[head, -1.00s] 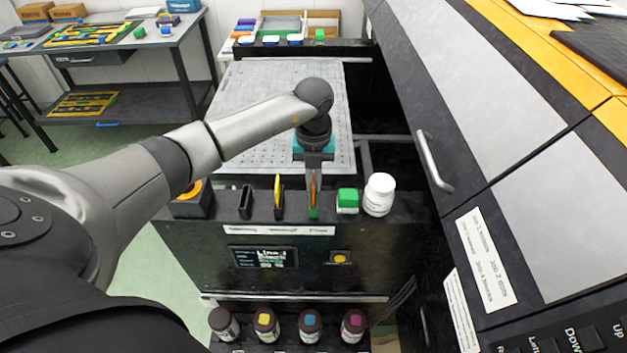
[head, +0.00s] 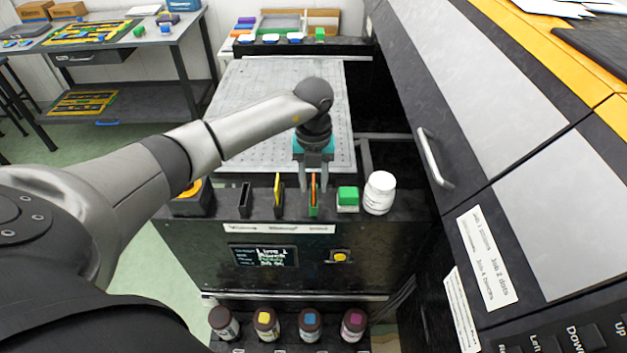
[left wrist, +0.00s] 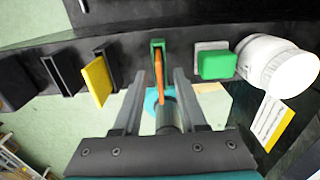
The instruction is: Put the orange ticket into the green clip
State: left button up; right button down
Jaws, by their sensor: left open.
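The orange ticket (head: 313,186) stands upright in the green clip (head: 313,211) on the black ledge. In the left wrist view the ticket (left wrist: 159,72) also sits in the slot of the clip (left wrist: 157,44). My left gripper (head: 314,182) is open above the clip, one finger on each side of the ticket. In the left wrist view a gap shows between the ticket and both fingers. My right gripper is in neither view.
Left of the clip stand a black clip with a yellow ticket (head: 277,188) and an empty black clip (head: 245,201). To the right are a green-topped block (head: 347,197) and a white bottle (head: 379,193). Several ink bottles (head: 266,322) stand below.

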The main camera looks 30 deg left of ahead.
pick_arm(q)
notch_tip(320, 180, up, 15)
jog(key=shift+r, duration=0.15)
dwell(0.4)
dwell(0.5)
